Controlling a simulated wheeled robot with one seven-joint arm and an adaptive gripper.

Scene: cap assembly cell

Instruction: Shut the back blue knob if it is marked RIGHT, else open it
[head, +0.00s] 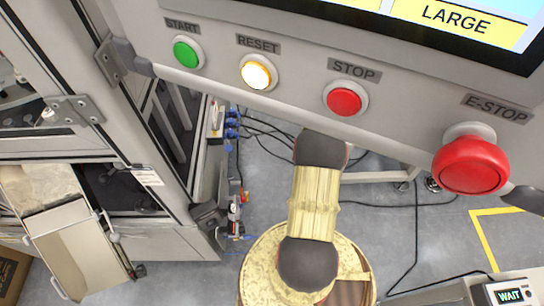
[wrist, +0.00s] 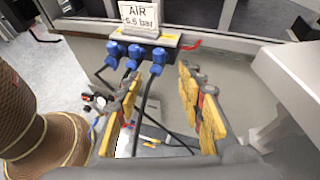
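A row of three blue knobs sits on a grey block below an AIR sign: the left one (wrist: 113,52), the middle one (wrist: 133,58) and the right one (wrist: 157,58) in the wrist view. In the head view small blue knobs (head: 231,123) show at the side of the grey cabinet. I cannot read any LEFT or RIGHT mark on them. My gripper (wrist: 159,88) is open and empty, its orange-padded fingers wide apart. The knobs lie beyond its fingertips, slightly left of the middle of the gap. My gripper is not visible in the head view.
The AIR sign (wrist: 139,14) stands above the knobs, with a red lever (wrist: 191,45) to the right. Dark hoses hang below. A control panel with start (head: 187,53), reset (head: 256,75), stop (head: 344,100) and red E-stop (head: 471,163) buttons overhangs the head view. Cables cross the floor.

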